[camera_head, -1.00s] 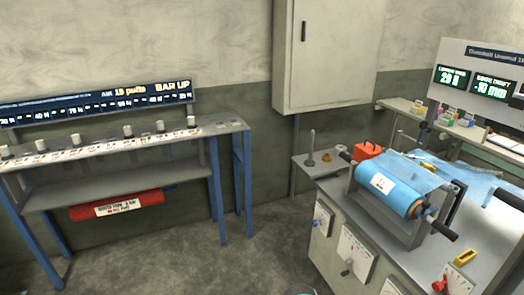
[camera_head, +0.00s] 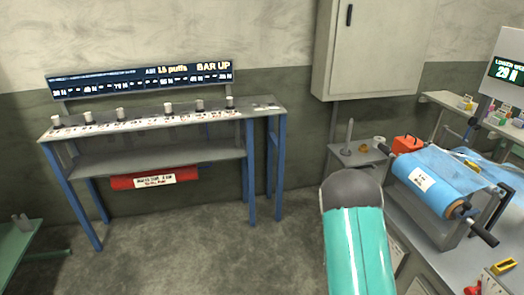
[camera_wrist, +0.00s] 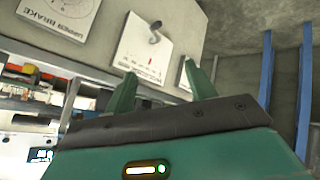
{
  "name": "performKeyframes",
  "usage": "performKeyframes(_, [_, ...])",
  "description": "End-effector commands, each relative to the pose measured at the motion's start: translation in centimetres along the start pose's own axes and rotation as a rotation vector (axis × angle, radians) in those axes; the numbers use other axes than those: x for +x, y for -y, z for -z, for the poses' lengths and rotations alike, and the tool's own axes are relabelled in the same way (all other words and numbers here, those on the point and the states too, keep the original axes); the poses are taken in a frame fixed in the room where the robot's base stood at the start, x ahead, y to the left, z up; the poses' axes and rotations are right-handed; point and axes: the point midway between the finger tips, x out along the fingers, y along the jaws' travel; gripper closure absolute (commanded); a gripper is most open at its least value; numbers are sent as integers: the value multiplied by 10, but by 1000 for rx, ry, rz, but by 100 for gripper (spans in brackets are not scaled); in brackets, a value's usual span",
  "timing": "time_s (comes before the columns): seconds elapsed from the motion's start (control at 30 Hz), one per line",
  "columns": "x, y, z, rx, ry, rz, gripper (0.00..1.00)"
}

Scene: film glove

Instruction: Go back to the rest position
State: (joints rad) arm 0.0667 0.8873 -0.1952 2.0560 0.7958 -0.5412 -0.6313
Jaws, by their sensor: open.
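My gripper (camera_wrist: 165,92) shows in the wrist view with its two green fingers spread apart and nothing between them. Beyond the fingers is the grey cabinet front with white dial plates (camera_wrist: 145,47) and a small lever. In the head view, part of my teal and grey arm (camera_head: 357,240) rises at the bottom, right of centre, in front of the machine bench (camera_head: 440,235). The fingers are out of sight in that view.
A blue film roll (camera_head: 432,184) sits on the bench. A grey wall cabinet (camera_head: 375,50) hangs above. The floor (camera_head: 200,240) between is clear.

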Motion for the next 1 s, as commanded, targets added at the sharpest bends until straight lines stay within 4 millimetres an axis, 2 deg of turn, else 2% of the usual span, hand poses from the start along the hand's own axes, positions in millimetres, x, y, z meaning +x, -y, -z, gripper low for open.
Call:
performKeyframes(0.03, [-18,6,20,22,-10,49,45])
performKeyframes(0.2, [-79,24,67,66,-13,215,45])
performKeyframes(0.4, [-161,35,106,82,-8,388,45])
performKeyframes(0.5, [-204,36,118,73,-2,464,45])
performKeyframes(0.73, [-301,26,127,29,16,600,45])
performKeyframes(0.87, [-352,15,121,-9,30,650,45])
performKeyframes(1.0, [-402,-2,107,-55,46,682,45])
